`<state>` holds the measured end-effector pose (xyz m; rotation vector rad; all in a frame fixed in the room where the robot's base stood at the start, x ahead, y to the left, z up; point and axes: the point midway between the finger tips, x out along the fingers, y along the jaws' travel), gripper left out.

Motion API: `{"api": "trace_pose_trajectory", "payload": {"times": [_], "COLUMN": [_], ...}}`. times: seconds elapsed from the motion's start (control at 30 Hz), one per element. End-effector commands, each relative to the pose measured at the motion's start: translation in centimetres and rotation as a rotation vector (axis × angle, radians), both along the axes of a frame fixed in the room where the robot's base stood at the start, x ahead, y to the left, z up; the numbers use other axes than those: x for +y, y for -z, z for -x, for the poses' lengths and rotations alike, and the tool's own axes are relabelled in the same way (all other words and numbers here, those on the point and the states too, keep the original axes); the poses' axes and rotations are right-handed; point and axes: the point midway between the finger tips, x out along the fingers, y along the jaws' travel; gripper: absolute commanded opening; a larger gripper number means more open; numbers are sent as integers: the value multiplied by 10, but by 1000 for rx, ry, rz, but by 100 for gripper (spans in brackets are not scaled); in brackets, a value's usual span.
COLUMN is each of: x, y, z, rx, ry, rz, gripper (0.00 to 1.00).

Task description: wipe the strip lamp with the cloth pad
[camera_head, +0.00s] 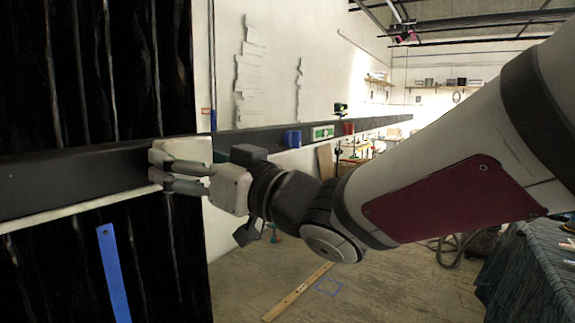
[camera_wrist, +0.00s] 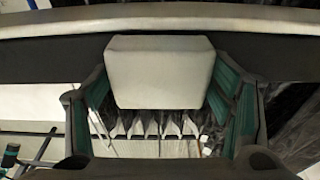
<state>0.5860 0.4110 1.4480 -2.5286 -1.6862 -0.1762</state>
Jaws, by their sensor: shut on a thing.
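The cloth pad (camera_head: 180,150) is a pale, block-shaped pad at the left in the head view. My gripper (camera_head: 166,176) is shut on it, pointing left at the wall. In the wrist view the pad (camera_wrist: 160,70) sits between both green-lined fingers. The pad lies at a long dark horizontal bar (camera_head: 70,180); I cannot tell if it touches. A pale strip (camera_head: 60,209) runs along the bar's lower edge and seems to be the strip lamp. In the wrist view a pale strip (camera_wrist: 160,20) crosses the top, beyond the pad. The pad's far face is hidden.
Dark ribbed panels (camera_head: 110,70) stand above and below the bar. A blue strip (camera_head: 113,275) hangs on the lower panel. A covered table (camera_head: 530,270) stands at lower right.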

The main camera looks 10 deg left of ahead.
Motion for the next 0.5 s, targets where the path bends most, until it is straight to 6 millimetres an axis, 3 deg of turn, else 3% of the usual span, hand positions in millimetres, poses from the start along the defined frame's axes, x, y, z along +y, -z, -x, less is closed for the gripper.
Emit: {"api": "trace_pose_trajectory", "payload": {"times": [0.5], "x": [-10], "y": [0], "z": [-28], "rx": [-1], "ry": [1], "rz": [-1], "gripper": [52]}}
